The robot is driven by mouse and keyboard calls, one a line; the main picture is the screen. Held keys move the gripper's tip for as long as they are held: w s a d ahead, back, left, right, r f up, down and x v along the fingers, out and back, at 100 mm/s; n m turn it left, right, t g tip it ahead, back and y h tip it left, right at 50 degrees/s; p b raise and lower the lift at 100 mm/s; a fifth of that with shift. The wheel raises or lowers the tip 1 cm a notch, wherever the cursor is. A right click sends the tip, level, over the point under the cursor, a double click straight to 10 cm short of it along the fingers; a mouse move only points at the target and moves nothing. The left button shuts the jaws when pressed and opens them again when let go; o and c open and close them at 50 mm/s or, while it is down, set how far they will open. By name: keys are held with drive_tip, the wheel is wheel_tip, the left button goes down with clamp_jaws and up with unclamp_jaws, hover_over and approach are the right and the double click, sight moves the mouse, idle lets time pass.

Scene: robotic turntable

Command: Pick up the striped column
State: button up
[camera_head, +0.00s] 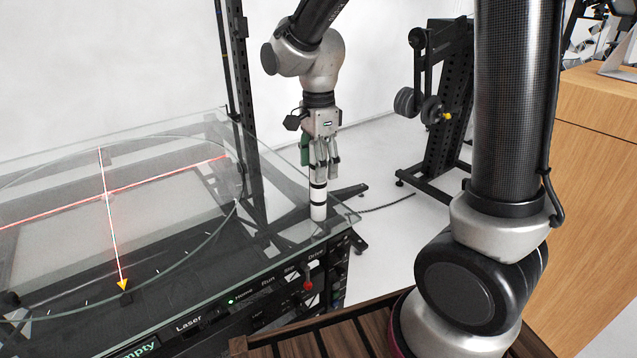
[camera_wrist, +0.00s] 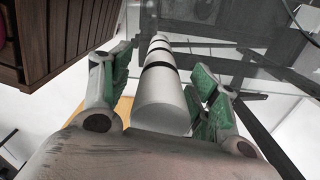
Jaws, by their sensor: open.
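The striped column (camera_head: 318,203) is a white cylinder with black bands. It stands upright on the glass top near its right corner in the head view. My gripper (camera_head: 321,163) points down from above, with its fingers around the column's upper part. In the wrist view the column (camera_wrist: 160,95) runs between the two green-padded fingers of my gripper (camera_wrist: 162,88). A gap shows on each side of it, wider on the left. The fingers are open. The column's top is partly hidden by the fingers in the head view.
The turntable (camera_head: 180,143) with red laser lines and a yellow arrow lies left of the column on the glass top. A black post (camera_head: 236,75) rises behind it. A black weight rack (camera_head: 445,110) stands behind right. A wooden cabinet (camera_head: 597,200) is at the right.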

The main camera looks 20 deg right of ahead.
drive_tip(key=shift+c, duration=0.3)
clamp_jaws()
